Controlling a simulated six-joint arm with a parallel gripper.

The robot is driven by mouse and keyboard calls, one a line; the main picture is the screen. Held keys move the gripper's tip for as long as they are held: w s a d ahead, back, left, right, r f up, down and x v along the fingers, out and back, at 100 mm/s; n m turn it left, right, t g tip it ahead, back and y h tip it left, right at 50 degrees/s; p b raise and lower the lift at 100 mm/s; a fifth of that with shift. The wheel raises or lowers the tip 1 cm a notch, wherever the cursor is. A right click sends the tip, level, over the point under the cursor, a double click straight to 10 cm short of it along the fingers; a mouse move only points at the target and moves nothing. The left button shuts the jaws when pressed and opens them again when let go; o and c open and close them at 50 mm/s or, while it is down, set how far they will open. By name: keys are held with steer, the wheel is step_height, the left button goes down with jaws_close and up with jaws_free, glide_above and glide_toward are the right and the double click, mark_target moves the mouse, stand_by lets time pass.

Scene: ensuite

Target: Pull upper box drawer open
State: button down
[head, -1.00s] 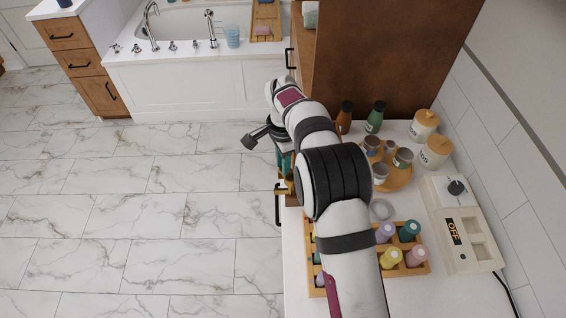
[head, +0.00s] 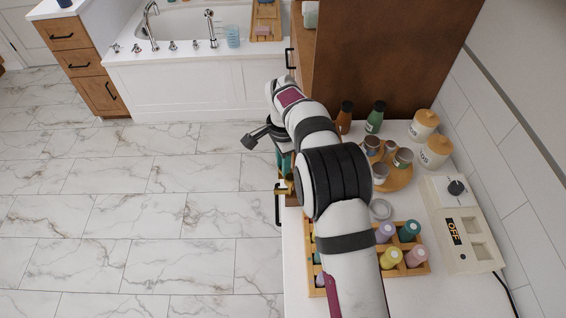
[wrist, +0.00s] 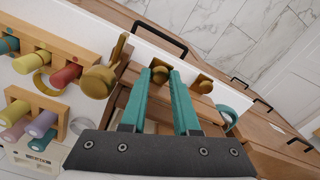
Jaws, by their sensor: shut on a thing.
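My gripper (wrist: 163,76) has two teal fingers, closed on a round brass knob (wrist: 160,73) on the front of a small wooden box (wrist: 122,98). A second brass knob (wrist: 202,84) shows to the right of the fingers, apart from them. In the head view my gripper (head: 285,163) is at the left edge of the counter, with the teal fingers partly covered by my arm. The box is mostly hidden there behind the arm, and I cannot tell how far its drawer is out.
A larger brass piece (wrist: 100,80) stands left of the fingers. Black cabinet handles (wrist: 160,36) lie below the counter edge. A wooden rack with bottles (head: 408,262), a round tray with cups (head: 398,182) and an appliance (head: 455,222) fill the counter. The marble floor (head: 150,200) at left is clear.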

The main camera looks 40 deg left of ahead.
steer(key=s+a, duration=0.7)
steer(key=shift+a, duration=0.15)
steer(key=shift+s, duration=0.1)
steer(key=c, duration=0.7)
jaws_free()
step_height(320, 180, up, 12)
steer(key=shift+r, duration=0.1)
